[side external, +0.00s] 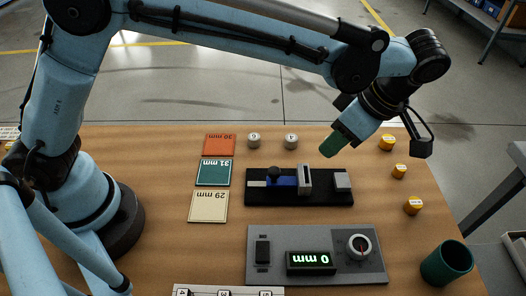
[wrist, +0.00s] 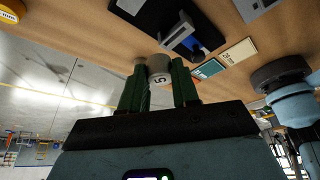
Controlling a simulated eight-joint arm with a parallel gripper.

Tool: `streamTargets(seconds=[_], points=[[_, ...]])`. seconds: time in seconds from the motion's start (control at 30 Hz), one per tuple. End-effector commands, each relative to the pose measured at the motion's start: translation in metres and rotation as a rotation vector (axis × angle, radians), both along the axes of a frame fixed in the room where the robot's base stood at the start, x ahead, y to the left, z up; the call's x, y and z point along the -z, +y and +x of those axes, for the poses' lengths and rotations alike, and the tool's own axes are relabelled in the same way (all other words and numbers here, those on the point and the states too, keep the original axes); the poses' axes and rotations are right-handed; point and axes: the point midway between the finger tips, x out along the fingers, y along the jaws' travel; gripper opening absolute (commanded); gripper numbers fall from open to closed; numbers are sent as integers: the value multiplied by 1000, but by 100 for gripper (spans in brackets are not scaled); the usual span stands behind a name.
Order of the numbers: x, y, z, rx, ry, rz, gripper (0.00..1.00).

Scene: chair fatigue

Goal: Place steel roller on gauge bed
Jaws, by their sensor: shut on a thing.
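My gripper (side external: 335,144) is raised above the back right of the table, behind and to the right of the gauge. In the wrist view its green fingers are shut on a grey steel roller (wrist: 159,69) marked 5. That roller is hidden by the fingers in the side view. The gauge (side external: 325,200) has a black base, a blue slide with a black knob, an upright grey jaw (side external: 304,179) and a grey end block (side external: 342,180). Its bed is empty between jaw and block. The gauge also shows in the wrist view (wrist: 150,18).
Two more steel rollers, marked 6 (side external: 254,140) and 4 (side external: 291,142), stand behind the gauge. Orange (side external: 219,144), green (side external: 213,172) and cream (side external: 208,206) cards lie left. Yellow-capped pieces (side external: 387,142) and a green cup (side external: 447,263) stand right. A readout panel (side external: 270,275) shows 0 mm.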

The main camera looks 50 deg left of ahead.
Motion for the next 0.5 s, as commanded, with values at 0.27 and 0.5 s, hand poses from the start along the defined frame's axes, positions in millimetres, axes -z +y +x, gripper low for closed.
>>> streamTargets(seconds=[0.27, 0.5], points=[[4, -1, -1, -188, -1, 0, 0], [45, -1, -1, -193, -2, 0, 0]])
